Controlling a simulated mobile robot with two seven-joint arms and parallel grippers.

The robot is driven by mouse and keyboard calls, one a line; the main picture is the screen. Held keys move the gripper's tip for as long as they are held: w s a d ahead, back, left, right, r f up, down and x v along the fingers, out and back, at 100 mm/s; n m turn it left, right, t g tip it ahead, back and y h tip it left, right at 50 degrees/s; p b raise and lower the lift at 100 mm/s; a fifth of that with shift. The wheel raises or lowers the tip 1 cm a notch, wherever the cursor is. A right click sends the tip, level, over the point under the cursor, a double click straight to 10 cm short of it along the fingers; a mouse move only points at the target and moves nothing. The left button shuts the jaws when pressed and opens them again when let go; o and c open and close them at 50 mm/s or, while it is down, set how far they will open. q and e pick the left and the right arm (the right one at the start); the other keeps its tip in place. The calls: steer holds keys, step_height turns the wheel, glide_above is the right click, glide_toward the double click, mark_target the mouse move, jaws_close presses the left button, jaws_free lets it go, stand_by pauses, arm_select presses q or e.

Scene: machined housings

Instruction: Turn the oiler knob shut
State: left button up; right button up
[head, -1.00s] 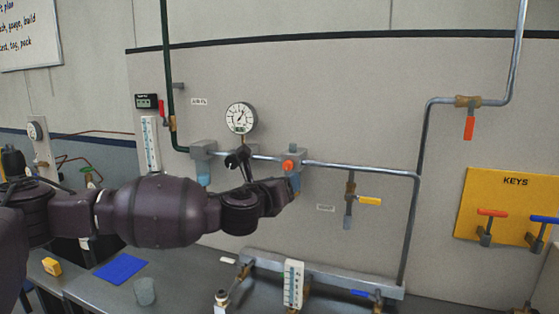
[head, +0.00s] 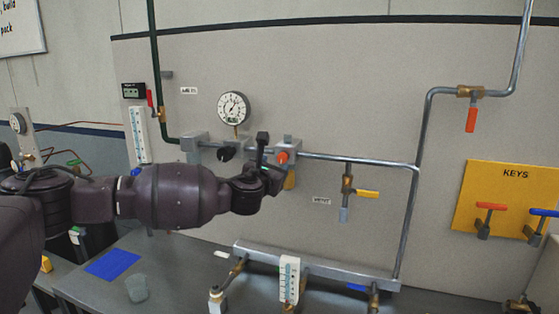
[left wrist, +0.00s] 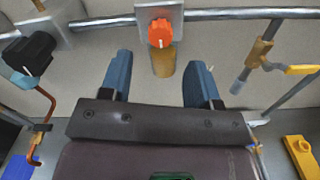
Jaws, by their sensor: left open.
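The oiler is a grey block on the wall pipe with an orange round knob (head: 283,157) on its front and an amber bowl (head: 290,180) below. In the left wrist view the knob (left wrist: 161,33) carries a pale pointer mark, and the bowl (left wrist: 163,62) hangs under it. My left gripper (head: 268,160) is at the oiler, partly overlapping it in the head view. In the left wrist view its blue fingers (left wrist: 158,62) are open and empty, one to each side of the bowl, with the knob beyond the tips. No contact shows. My right gripper is out of view.
Left of the oiler are a black knob (head: 225,154) and a round gauge (head: 233,107) on the same pipe. A yellow-handled valve (head: 366,194) hangs to the right. Below runs a grey manifold (head: 325,268) over the bench, with a cup (head: 137,288) at left.

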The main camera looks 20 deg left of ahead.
mark_target(281, 160)
arm_select(q)
steer(key=shift+w+p, duration=0.35)
steer(key=shift+w, duration=2.1)
steer(key=c, duration=0.9)
